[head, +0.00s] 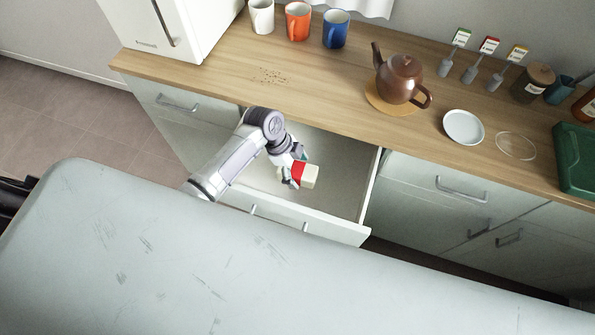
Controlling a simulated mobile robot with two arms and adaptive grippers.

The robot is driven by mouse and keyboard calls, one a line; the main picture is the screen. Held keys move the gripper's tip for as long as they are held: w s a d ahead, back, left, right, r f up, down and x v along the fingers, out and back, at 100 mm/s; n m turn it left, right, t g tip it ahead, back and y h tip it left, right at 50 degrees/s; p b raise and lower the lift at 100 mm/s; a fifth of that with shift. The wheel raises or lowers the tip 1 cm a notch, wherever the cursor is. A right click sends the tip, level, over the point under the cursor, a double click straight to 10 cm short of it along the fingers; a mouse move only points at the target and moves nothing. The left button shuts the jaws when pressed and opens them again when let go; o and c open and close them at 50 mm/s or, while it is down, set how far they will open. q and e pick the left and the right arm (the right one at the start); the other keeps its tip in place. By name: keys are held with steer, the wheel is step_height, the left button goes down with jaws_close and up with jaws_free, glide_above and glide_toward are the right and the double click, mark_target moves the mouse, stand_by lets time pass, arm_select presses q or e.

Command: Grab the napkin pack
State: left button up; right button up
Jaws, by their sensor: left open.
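The napkin pack (310,178), a small cream block with a red band, is inside the open drawer (350,192) below the wooden counter. My left gripper (297,169) reaches into the drawer from the left. Its fingers are open at the left end of the pack, one on the far side and one on the near side. The gripper hides part of the pack, and I cannot tell whether the fingers touch it. My right gripper is out of view.
The drawer's front and side walls surround the gripper. On the counter (330,85) stand several mugs (298,22), a brown teapot (402,78), a white saucer (463,127) and a green tray (578,160). A broad pale scratched surface (200,260) fills the foreground.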

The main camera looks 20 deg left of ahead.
arm_select(q)
steer(key=shift+f, duration=0.2)
stand_by(0.3)
steer(key=c, duration=1.3)
steer(key=shift+o, duration=0.2)
